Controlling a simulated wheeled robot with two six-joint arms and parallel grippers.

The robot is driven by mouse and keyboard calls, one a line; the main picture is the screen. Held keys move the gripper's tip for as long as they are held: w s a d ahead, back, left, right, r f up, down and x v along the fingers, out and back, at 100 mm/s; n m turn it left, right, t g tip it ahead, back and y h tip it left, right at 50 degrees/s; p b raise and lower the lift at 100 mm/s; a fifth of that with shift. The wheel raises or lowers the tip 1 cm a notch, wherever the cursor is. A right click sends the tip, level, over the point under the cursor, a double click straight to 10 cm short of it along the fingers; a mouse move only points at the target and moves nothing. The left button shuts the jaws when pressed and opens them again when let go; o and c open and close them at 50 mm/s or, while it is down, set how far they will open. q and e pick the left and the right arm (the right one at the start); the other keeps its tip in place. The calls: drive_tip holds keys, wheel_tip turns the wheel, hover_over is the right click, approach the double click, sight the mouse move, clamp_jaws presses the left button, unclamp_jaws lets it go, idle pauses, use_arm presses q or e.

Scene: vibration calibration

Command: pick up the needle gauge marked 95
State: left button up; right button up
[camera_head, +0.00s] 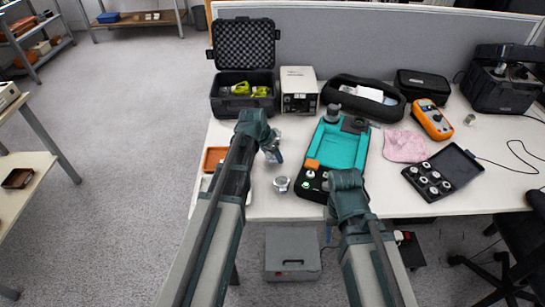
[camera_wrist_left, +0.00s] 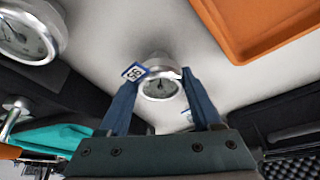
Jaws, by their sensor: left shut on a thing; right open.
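The needle gauge marked 95 (camera_wrist_left: 160,86) is a round silver dial with a small blue-edged tag reading 95 (camera_wrist_left: 134,72). In the left wrist view it sits between the two blue fingers of my left gripper (camera_wrist_left: 163,90), which is shut on it. In the head view my left gripper (camera_head: 273,154) is low over the table's left part, and its arm hides much around it. Another silver gauge (camera_head: 281,184) stands nearer the front edge; it also shows large in the left wrist view (camera_wrist_left: 28,36). My right gripper (camera_head: 348,184) is over the teal-and-black device's front right; its fingertips are hidden.
An orange tray (camera_head: 214,159) lies left of my left gripper. The teal-and-black device (camera_head: 340,148) is to the right. Behind stand an open black case (camera_head: 243,104) and a white box (camera_head: 299,90). A pink cloth (camera_head: 405,146) and a black case of round parts (camera_head: 443,176) lie right.

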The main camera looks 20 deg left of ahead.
use_arm(q)
wheel_tip(320, 180, up, 10)
drive_tip(key=p, duration=1)
drive_tip(key=shift+r, duration=0.2)
wheel_tip(320, 180, up, 4)
drive_tip(key=p, duration=0.4)
drive_tip(key=shift+f, duration=0.2)
